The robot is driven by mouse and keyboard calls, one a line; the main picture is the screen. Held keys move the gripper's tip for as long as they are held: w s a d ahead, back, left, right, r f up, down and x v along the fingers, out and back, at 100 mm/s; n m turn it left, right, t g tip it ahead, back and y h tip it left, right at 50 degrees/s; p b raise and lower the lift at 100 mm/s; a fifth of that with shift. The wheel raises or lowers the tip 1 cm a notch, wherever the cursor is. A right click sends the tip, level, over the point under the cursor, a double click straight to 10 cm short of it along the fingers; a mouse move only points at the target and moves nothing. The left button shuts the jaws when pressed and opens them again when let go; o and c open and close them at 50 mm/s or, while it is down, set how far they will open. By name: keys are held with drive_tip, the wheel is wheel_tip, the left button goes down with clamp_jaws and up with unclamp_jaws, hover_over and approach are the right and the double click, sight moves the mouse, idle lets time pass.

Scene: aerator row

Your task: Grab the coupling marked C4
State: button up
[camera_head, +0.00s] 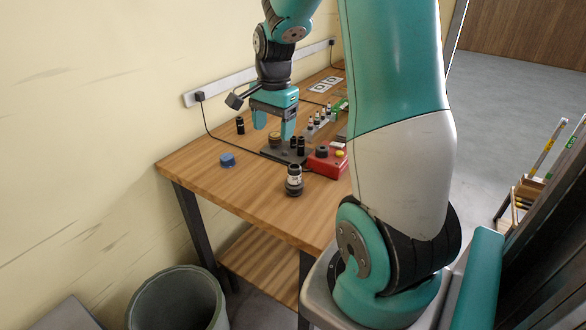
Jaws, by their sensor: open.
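My gripper (274,130) is open and empty, pointing down over the wooden bench, with its two teal fingers apart. Below and between the fingers is a brass-and-dark round part (275,140) on a dark plate (272,154). Small black cylinders (300,146) stand on that plate, just right of the fingers. A larger black coupling with a pale band (294,181) stands upright on the bench, nearer the camera. Another small black cylinder (240,126) stands to the left of the gripper. No marking is legible, so I cannot tell which part is C4.
A blue piece (227,160) lies there. Several small bottle-like parts (318,120) stand behind. A power strip with cables runs along the wall.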

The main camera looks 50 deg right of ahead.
drive_tip(key=s+d+f+m, duration=0.2)
drive_tip(key=d+m, duration=0.2)
drive_tip(key=d, duration=0.2)
drive_tip(key=p, duration=0.3)
approach(294, 176)
drive_tip(key=f, duration=0.3)
drive_tip(key=w+d+f, duration=0.1)
drive_tip(key=f, duration=0.1)
drive_tip(key=shift+d+f, duration=0.15)
drive_tip(key=shift+f, duration=0.05)
drive_tip(key=shift+w+f+p, duration=0.15)
drive_tip(key=shift+f+p, duration=0.7)
drive_tip(key=shift+f, duration=2.25)
drive_tip(key=c, duration=0.9)
drive_tip(key=shift+o, duration=0.2)
drive_tip(key=shift+r, duration=0.1)
